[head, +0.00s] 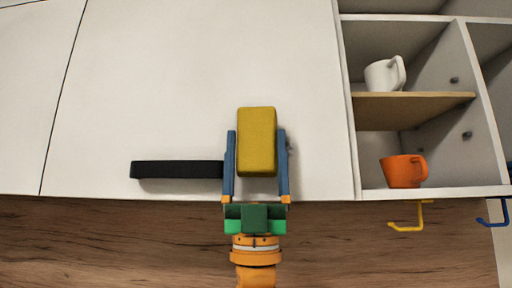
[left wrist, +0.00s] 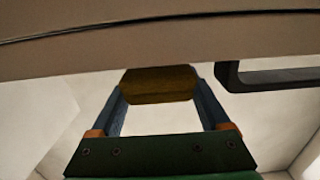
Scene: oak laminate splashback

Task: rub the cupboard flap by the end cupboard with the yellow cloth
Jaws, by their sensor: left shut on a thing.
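The yellow cloth (head: 257,155) is a thick folded pad. My left gripper (head: 256,133) is shut on it, with one blue finger on each side. The cloth is in front of the lower right part of the white cupboard flap (head: 190,75), right of the black bar handle (head: 176,169). In the left wrist view the cloth (left wrist: 158,86) sits between the fingertips, close to the flap; I cannot tell whether it touches. The handle (left wrist: 275,78) shows to its right there. My right gripper is not in view.
The open end cupboard (head: 354,150) is right of the flap. It holds a white mug (head: 380,76) on a wooden shelf (head: 400,110) and an orange mug (head: 402,172) below. A yellow hook (head: 423,215) and a blue hook (head: 505,212) hang underneath. The oak splashback (head: 120,245) is below.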

